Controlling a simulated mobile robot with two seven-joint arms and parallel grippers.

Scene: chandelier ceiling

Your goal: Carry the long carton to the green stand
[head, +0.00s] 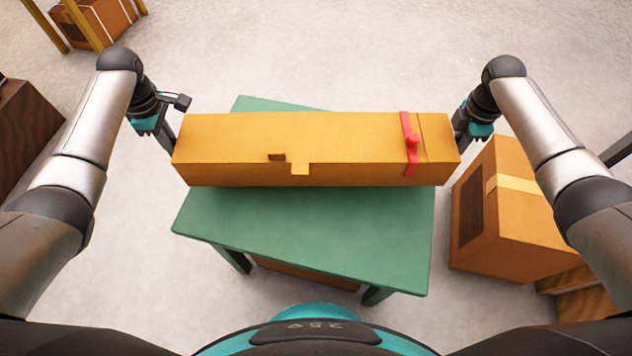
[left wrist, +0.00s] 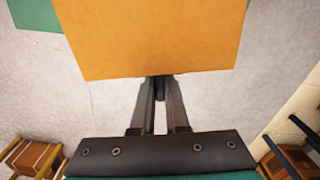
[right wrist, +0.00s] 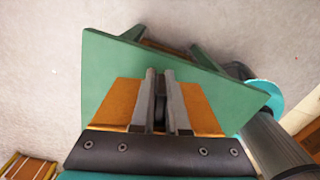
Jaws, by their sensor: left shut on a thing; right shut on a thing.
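The long carton (head: 330,150) is an orange-yellow box with a red strap (head: 410,143) near its right end. It lies level, crosswise over the green stand (head: 320,230). I cannot tell whether it touches the top. Both ends stick out past the stand's edges. My left gripper (head: 174,140) is shut on the left end. The carton (left wrist: 155,40) fills the top of the left wrist view. My right gripper (head: 461,137) is shut on the right end. The right wrist view shows the carton (right wrist: 112,104) beside the fingers, with the green stand (right wrist: 110,65) behind.
A dark brown box (head: 25,130) is at the left edge. Another box (head: 95,22) sits in a yellow frame at the top left. The floor beyond the stand is clear.

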